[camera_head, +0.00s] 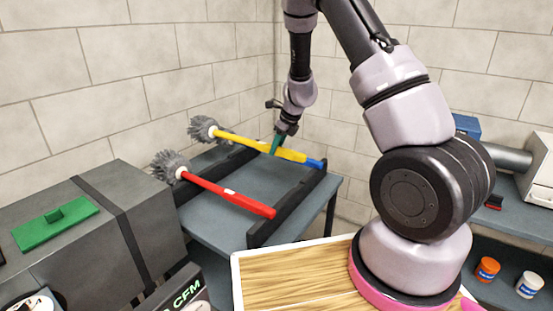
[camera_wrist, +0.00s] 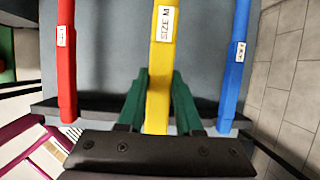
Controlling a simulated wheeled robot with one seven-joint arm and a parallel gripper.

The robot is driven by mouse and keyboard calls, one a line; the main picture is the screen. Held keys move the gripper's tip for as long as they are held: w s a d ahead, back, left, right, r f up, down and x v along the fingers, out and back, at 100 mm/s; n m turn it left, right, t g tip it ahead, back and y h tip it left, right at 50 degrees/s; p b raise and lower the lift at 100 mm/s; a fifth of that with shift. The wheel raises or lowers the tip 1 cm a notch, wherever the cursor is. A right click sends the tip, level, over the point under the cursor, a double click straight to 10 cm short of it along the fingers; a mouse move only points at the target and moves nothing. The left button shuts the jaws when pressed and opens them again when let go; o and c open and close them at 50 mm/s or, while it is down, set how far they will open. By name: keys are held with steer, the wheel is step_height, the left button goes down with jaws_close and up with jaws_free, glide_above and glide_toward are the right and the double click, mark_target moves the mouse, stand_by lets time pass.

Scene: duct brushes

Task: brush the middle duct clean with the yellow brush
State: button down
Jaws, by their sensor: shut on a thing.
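The yellow brush (camera_head: 235,138) has a grey bristle head and lies across the two black rails of a rack. My gripper (camera_head: 277,145), with green fingers, is shut around its yellow handle. In the wrist view the handle (camera_wrist: 160,75), labelled "SIZE M", runs between the fingers (camera_wrist: 158,105). I cannot tell whether the brush is lifted off the rails. The red brush (camera_head: 225,193) lies to the left in the wrist view and the blue brush (camera_wrist: 236,60) to the right. In the head view the blue one is mostly hidden behind the yellow. I cannot make out the middle duct.
The rack's black rail (camera_head: 287,210) stands on a grey-blue table (camera_head: 235,225). A large grey box (camera_head: 120,190) with a green panel (camera_head: 55,225) and a dark band is at left. A wooden-topped surface (camera_head: 295,280) is in front. Shelves with jars (camera_head: 487,269) are at right.

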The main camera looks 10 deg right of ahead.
steer(key=shift+r, duration=2.25)
